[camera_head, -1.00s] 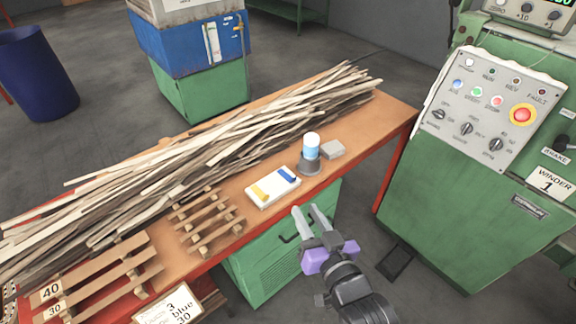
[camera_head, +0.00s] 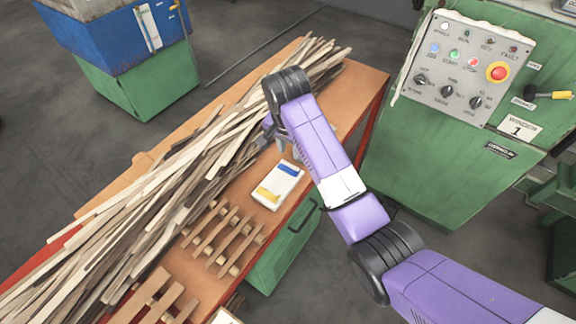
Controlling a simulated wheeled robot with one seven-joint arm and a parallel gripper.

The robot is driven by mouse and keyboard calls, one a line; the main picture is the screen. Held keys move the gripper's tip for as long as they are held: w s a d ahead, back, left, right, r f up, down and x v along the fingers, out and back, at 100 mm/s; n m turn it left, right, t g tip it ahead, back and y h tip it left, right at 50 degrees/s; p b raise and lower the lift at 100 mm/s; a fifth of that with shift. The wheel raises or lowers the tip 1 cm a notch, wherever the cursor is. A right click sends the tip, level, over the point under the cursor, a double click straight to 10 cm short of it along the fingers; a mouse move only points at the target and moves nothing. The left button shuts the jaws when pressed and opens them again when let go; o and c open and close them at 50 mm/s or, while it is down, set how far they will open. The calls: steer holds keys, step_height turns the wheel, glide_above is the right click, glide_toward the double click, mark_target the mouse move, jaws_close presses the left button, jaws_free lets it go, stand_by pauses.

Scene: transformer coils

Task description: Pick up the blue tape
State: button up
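A short blue piece (camera_head: 289,170), which looks like the blue tape, lies at the far end of a small white tray (camera_head: 284,185) on the workbench. A yellow piece (camera_head: 267,194) lies at the tray's near end. My gripper (camera_head: 272,145) hangs over the bench just beyond and left of the tray, beside the wood strips. It is partly hidden by my wrist, but its grey fingers look apart with nothing visible between them. It is clear of the blue piece in the picture.
A long pile of wood strips (camera_head: 170,185) covers the back of the orange bench (camera_head: 366,85). Small wooden racks (camera_head: 222,240) stand on the near left part. A green control cabinet (camera_head: 420,165) stands at the right.

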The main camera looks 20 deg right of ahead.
mark_target(289, 168)
steer(key=s+f, duration=0.1)
steer(key=s+f+m+g, duration=0.1)
steer(key=shift+s+d, duration=0.35)
steer(key=shift+d, duration=0.05)
steer(key=shift+w+d+f+p, duration=0.15)
steer(key=shift+d+f+p, duration=0.1)
steer(key=shift+f, duration=0.75)
steer(key=shift+w+d+f+p, duration=0.1)
steer(key=shift+d+f, duration=0.1)
steer(key=shift+f, duration=0.85)
steer(key=shift+w+d+f+p, duration=0.15)
steer(key=shift+d+f+p, duration=0.1)
steer(key=shift+f, duration=0.75)
steer(key=shift+c, duration=0.5)
jaws_close()
